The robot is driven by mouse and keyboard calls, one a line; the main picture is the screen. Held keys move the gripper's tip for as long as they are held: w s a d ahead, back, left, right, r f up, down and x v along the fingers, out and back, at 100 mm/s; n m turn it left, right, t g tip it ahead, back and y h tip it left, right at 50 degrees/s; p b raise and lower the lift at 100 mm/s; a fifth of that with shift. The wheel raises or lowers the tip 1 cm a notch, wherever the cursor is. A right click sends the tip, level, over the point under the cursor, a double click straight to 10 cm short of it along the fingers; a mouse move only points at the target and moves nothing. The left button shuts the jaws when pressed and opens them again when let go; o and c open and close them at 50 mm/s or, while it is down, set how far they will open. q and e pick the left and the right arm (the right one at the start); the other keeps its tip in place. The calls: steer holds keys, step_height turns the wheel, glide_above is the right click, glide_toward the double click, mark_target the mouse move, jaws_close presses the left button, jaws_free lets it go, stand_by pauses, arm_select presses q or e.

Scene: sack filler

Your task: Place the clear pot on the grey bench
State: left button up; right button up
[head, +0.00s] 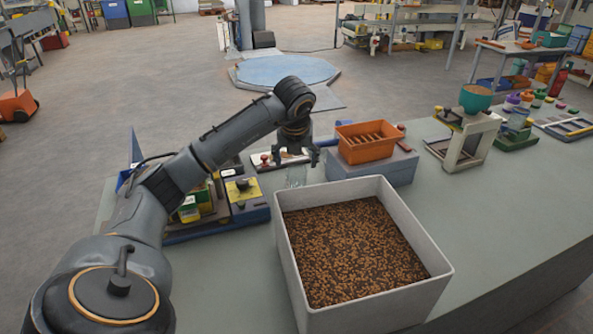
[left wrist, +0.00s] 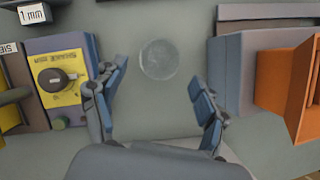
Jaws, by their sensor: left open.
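The clear pot (head: 296,176) is a small see-through round vessel, faint against the grey bench (head: 487,215). It appears to stand on the bench between the white bin, the blue-grey box and the yellow-faced device. In the left wrist view the pot (left wrist: 158,60) shows from above as a pale circle, just beyond the fingertips. My left gripper (head: 298,158) points down over it with fingers spread wide. The left wrist view shows both open fingers (left wrist: 157,80) with nothing between them, apart from the pot. My right gripper is not seen.
A large white bin (head: 450,277) of brown pellets stands in front. An orange tray (head: 366,152) sits on a blue-grey box (head: 385,172) to the right. A yellow-faced device (head: 243,192) stands left. The bench is clear right of the bin.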

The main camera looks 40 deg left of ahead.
arm_select(q)
steer(key=v, duration=0.5)
steer(key=shift+s+d+r, duration=0.1)
steer(key=shift+r, duration=0.2)
